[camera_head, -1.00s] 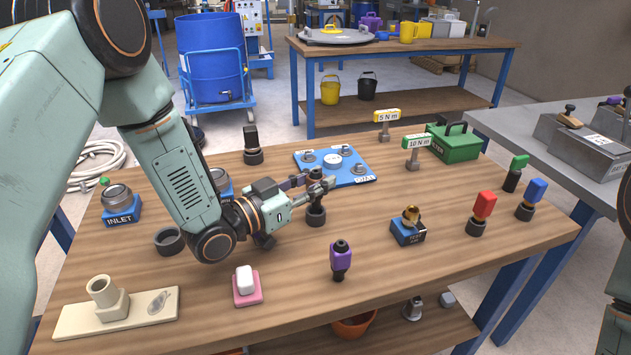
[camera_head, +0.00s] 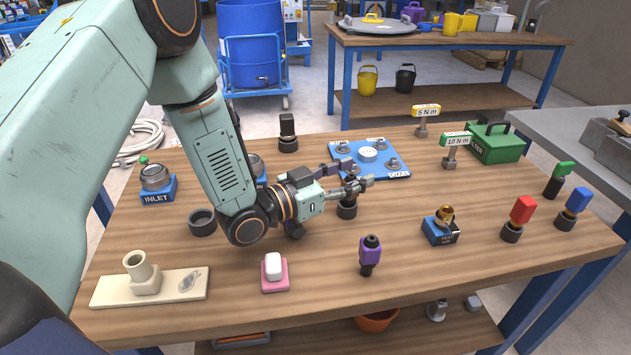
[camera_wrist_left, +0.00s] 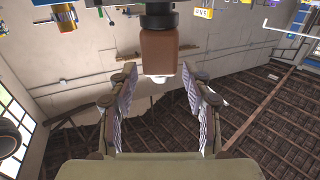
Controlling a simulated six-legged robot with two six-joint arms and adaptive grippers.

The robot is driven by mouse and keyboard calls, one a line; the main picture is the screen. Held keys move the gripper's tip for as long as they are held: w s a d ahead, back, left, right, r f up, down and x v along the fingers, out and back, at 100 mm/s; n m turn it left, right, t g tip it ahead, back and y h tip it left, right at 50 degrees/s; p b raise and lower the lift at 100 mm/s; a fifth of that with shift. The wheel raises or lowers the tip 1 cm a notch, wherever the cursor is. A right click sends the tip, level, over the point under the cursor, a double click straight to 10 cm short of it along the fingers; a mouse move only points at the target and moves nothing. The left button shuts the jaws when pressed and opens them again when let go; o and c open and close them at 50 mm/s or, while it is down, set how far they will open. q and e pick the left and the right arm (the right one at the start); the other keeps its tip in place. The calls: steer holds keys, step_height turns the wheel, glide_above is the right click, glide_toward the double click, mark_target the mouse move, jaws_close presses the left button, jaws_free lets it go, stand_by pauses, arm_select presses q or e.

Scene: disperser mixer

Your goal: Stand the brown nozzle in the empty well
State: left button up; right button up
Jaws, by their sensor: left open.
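The brown nozzle (camera_wrist_left: 160,50) shows in the left wrist view as a brown block with a black collar, just beyond and between the open fingers of my left gripper (camera_wrist_left: 160,108). Nothing is between the fingertips. In the head view my left gripper (camera_head: 357,174) is at a black base (camera_head: 347,209) on the table. The gripper hides most of what stands in it, and contact cannot be told. A black ring (camera_head: 202,223) at the left looks open and empty; I cannot tell for sure that it is the well. My right gripper is not in view.
Purple (camera_head: 370,249), red (camera_head: 522,209), blue (camera_head: 577,200) and green (camera_head: 564,168) pieces stand upright. A pink stand (camera_head: 274,281) with a white block, a cream board (camera_head: 185,286) and a blue plate (camera_head: 382,172) lie around. The front right table top is clear.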

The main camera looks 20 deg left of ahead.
arm_select(q)
steer(key=p+v, duration=0.3)
steer(key=v, duration=0.9)
steer(key=shift+s+r+p, duration=0.1)
steer(key=shift+r+p, duration=0.05)
steer(key=shift+p, duration=0.15)
steer(key=shift+r, duration=0.1)
